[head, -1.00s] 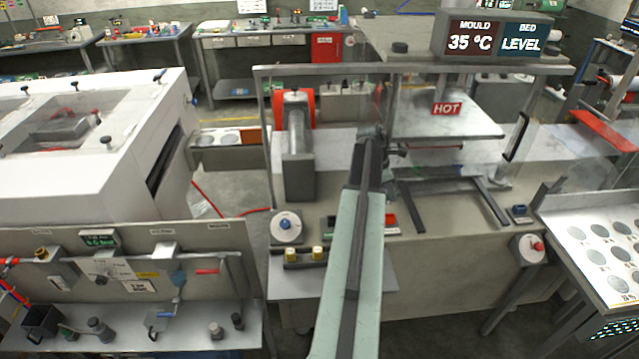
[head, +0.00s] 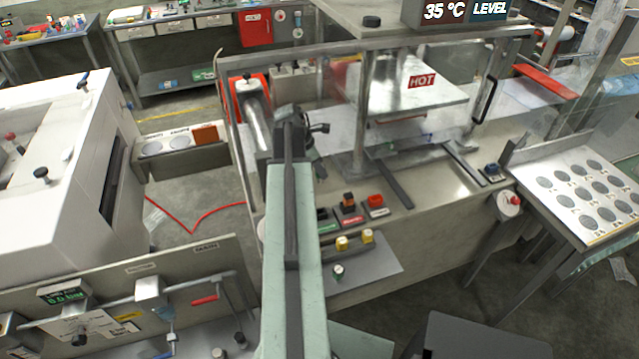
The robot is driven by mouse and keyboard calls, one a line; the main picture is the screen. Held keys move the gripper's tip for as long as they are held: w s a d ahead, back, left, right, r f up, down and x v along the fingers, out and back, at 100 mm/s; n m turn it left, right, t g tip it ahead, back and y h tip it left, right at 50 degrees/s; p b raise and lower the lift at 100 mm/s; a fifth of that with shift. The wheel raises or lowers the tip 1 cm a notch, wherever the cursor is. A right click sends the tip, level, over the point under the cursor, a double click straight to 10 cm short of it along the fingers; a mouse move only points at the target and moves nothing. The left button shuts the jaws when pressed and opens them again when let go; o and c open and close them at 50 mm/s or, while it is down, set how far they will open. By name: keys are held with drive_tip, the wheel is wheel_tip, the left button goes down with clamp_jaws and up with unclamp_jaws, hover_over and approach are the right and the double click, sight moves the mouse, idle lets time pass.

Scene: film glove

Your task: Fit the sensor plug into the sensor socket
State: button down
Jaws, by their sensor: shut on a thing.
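My arm reaches up the middle of the head view, and my gripper (head: 316,130) is at its far end, over the press bench beside the left grey post. The gripper is small and dark here. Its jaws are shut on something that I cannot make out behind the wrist. I cannot tell a sensor plug or a sensor socket by its look. Small parts on the bench front are a black block with an orange-brown top (head: 348,201), a red block (head: 376,200) and a green-labelled piece (head: 325,219). My arm hides part of the bench.
A shelf (head: 385,268) below holds two yellow-capped pieces (head: 342,243) and a round knob (head: 338,271). The press plate, with a HOT sign (head: 422,81), is right of my gripper.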

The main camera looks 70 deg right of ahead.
drive_tip(key=s+a, duration=0.2)
drive_tip(key=a, duration=0.4)
drive_tip(key=shift+s+f, duration=0.2)
drive_tip(key=shift+s, duration=0.05)
drive_tip(key=shift+a, duration=0.1)
drive_tip(key=shift+f, duration=0.1)
wheel_tip(320, 180, down, 6)
drive_tip(key=b, duration=0.6)
drive_tip(key=shift+f+b, duration=1.5)
drive_tip(key=shift+b, duration=0.25)
idle(0.4)
drive_tip(key=c, duration=1.1)
unclamp_jaws()
